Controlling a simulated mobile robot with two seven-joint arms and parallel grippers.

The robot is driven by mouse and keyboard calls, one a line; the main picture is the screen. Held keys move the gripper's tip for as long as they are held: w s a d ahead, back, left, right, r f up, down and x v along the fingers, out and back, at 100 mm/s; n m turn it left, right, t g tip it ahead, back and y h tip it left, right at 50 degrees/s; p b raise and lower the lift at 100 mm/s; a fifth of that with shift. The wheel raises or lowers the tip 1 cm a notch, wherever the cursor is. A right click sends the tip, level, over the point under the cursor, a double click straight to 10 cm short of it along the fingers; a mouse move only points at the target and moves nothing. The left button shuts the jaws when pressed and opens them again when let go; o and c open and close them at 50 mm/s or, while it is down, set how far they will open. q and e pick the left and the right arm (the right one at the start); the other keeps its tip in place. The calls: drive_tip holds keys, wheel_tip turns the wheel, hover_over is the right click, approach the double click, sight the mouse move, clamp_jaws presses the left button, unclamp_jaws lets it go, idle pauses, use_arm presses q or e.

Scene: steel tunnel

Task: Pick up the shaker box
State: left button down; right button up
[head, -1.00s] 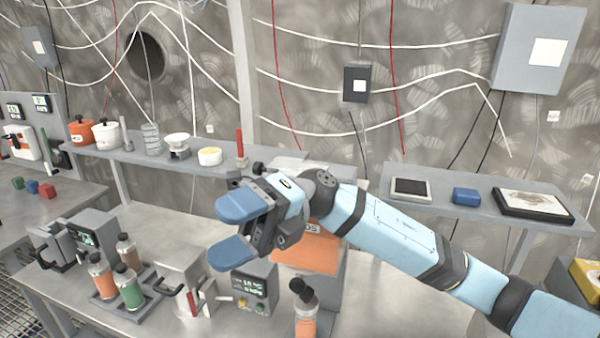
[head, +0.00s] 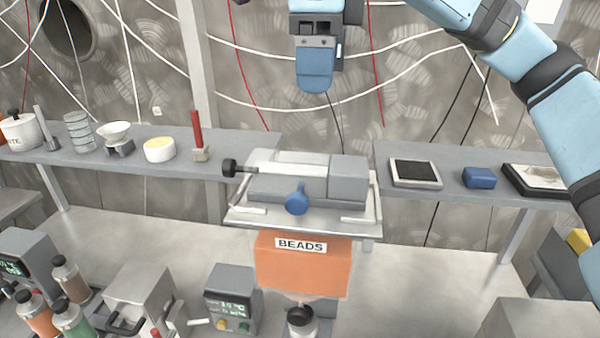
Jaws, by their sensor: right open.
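A grey box-like device (head: 307,180) with a blue knob (head: 297,199) and a black side knob sits on a flat metal tray in the middle of the head view. Below the tray is an orange body (head: 303,268) labelled BEADS. I take this assembly to be the shaker; no label names the box. My right gripper (head: 316,80) hangs above and behind it in the picture, pointing down, apart from it. Only one blue finger shows clearly, and the gripper is open with nothing visible in it. My left gripper is out of view.
A shelf (head: 440,158) runs behind, holding a dark-faced tablet (head: 415,173), a blue block (head: 479,177) and a framed tray. The left shelf holds a red stick (head: 197,132), a yellow-topped dish and jars. Bottles and a small display unit (head: 232,300) stand on the bench below.

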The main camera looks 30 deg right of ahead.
hover_over(308, 160)
drive_tip(key=d, duration=0.1)
drive_tip(key=f, duration=0.7)
drive_tip(key=shift+s+f, duration=0.1)
drive_tip(key=shift+s, duration=0.15)
drive_tip(key=f, duration=0.2)
drive_tip(key=a+f, duration=0.1)
drive_tip(key=f, duration=0.1)
drive_tip(key=shift+w+a+f, duration=0.1)
drive_tip(key=shift+w+f, duration=0.05)
drive_tip(key=shift+f, duration=0.05)
drive_tip(key=shift+f+p, duration=0.3)
drive_tip(key=shift+f, duration=0.3)
drive_tip(key=c, duration=1.1)
drive_tip(key=shift+r, duration=0.15)
